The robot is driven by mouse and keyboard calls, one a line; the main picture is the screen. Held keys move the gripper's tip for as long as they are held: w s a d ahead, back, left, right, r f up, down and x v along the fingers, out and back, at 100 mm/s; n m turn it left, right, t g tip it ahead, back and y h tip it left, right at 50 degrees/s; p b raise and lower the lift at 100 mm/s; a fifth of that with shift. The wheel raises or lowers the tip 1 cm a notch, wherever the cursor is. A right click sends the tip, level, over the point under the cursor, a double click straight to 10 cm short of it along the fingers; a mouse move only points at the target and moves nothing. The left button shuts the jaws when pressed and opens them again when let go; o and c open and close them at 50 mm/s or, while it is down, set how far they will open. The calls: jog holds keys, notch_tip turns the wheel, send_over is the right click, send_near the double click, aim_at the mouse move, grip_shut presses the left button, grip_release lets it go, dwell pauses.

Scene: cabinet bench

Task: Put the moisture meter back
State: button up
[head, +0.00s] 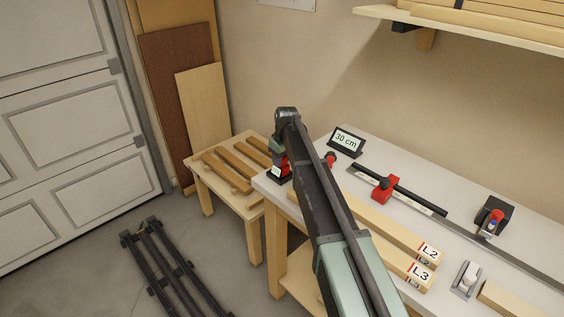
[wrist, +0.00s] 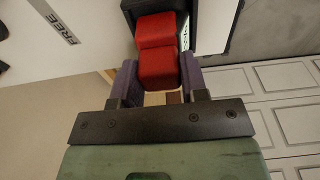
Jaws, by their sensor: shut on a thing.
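My gripper (head: 279,155) is over the left corner of the white bench, seen partly behind my own arm in the head view. In the wrist view its two purple fingers (wrist: 159,82) are shut on a red block-shaped body (wrist: 157,52), which I take to be the moisture meter. A black housing (wrist: 212,22) with a small pale lettered face lies right beyond the red body. In the head view a black piece with a pale face (head: 277,173) shows below my gripper at the bench corner. I cannot tell whether the red body sits in the housing or is joined to it.
The white bench (head: 335,168) carries a "30 cm" display (head: 347,141), a rail with a red stop (head: 385,188), boards marked L2 (head: 400,233) and L3 (head: 395,262), and a black box with a red item (head: 494,215). A low table (head: 199,176) with wood strips stands left. A "FREE" label (wrist: 60,27) shows.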

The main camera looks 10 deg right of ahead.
aim_at(285, 166)
jog(key=shift+f, duration=0.2)
jog(key=o, duration=1)
jog(key=shift+r, duration=0.1)
notch_tip(285, 166, up, 12)
jog(key=s+p, duration=0.1)
jog(key=p, duration=1.1)
jog(key=s+m, duration=0.2)
jog(key=s, duration=0.9)
jog(key=s+m, duration=0.2)
jog(key=s, duration=1)
jog(key=s+m+g, duration=0.1)
jog(key=s+m, duration=0.1)
jog(key=s, duration=1)
jog(key=shift+s+m+h, duration=0.25)
jog(key=shift+m+h, duration=0.05)
jog(key=shift+h, duration=0.1)
